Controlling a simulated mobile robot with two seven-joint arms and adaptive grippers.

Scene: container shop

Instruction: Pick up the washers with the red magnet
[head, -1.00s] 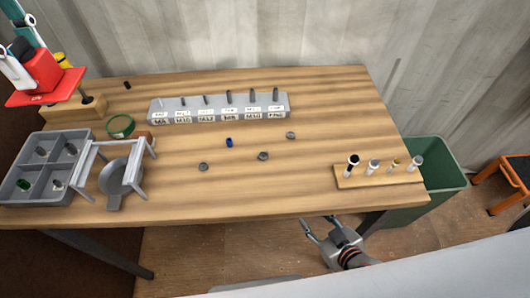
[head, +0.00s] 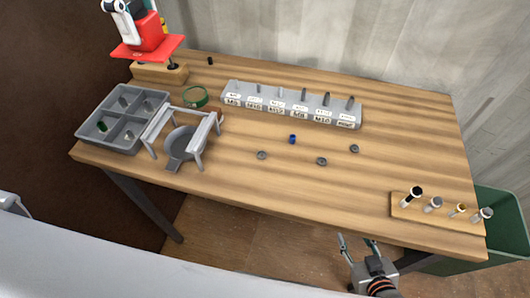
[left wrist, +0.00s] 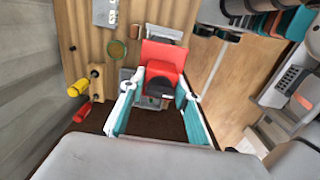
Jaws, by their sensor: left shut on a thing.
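My left gripper (head: 138,12) is shut on the red magnet (head: 145,38), a red block with a wide flat red plate, and holds it up at the table's far left. In the left wrist view the magnet (left wrist: 164,56) sits between the teal-padded fingers (left wrist: 155,100). Three grey washers lie apart on the bare middle of the table: the left washer (head: 261,155), the middle washer (head: 321,161) and the right washer (head: 354,149). My right gripper (head: 357,242) is open and empty, in front of the table's front edge.
A small blue ring (head: 292,139) lies among the washers. A labelled grey rack (head: 290,112), grey sorting tray (head: 121,144), grey frame over a round dish (head: 183,142), green ring (head: 195,96) and wooden block (head: 158,75) stand around. A wooden bolt strip (head: 435,217) is at right.

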